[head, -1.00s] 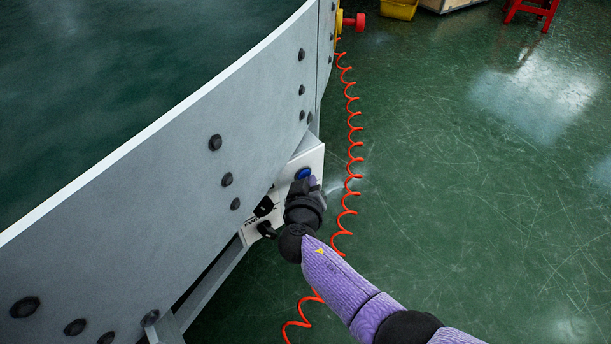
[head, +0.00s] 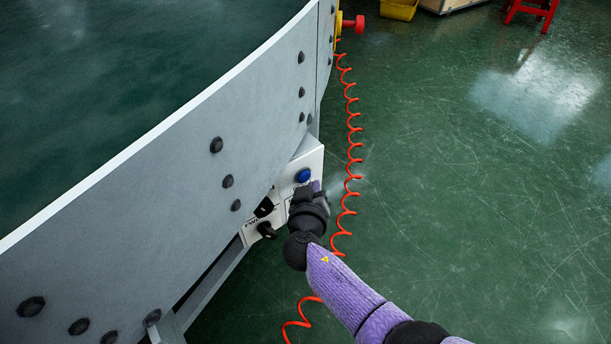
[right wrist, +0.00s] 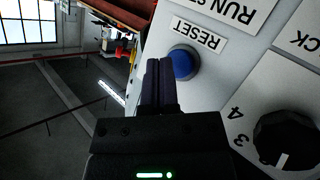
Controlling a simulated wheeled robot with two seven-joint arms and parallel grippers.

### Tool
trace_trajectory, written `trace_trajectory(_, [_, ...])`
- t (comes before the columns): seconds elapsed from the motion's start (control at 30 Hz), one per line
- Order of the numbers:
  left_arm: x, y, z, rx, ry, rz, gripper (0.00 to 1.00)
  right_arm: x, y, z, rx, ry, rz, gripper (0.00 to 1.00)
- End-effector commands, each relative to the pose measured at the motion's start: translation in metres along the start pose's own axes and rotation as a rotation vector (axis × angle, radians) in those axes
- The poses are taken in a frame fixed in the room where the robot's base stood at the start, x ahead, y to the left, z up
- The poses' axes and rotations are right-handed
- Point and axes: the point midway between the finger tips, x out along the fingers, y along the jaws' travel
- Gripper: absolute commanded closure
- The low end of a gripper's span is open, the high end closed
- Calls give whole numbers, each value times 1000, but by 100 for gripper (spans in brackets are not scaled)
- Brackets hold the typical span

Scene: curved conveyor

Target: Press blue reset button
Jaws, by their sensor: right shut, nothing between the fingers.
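The blue reset button (head: 303,175) is on a white control panel (head: 311,158) at the side of the grey conveyor. In the right wrist view, the round blue button (right wrist: 184,63) sits below a label (right wrist: 198,36) reading RESET. My right gripper (head: 316,187) is in front of the panel, just below and right of the button in the head view. In the right wrist view its fingers (right wrist: 158,66) are shut together and empty, with their tips just left of the button. I cannot tell whether they touch it. My left gripper is not in view.
A black knob (right wrist: 284,140) is on the panel to the right. The grey conveyor wall (head: 170,165) fills the left side. An orange coiled cable (head: 352,150) hangs beside the panel. A red emergency button (head: 359,23) is farther back. Green floor at right is open.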

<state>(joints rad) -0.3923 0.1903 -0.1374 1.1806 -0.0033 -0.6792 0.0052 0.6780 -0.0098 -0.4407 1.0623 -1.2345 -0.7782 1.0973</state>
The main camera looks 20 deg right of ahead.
Motion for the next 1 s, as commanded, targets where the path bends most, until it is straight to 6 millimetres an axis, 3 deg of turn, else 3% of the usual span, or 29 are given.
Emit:
trace_trajectory(0.17, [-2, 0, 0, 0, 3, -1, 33, -3, 3, 1, 0, 0, 1, 100])
trace_trajectory(0.6, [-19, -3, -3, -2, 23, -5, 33, -32, 24, 22, 0, 0, 1, 100])
trace_trajectory(1.0, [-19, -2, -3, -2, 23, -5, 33, -35, 25, 26, 0, 0, 0, 100])
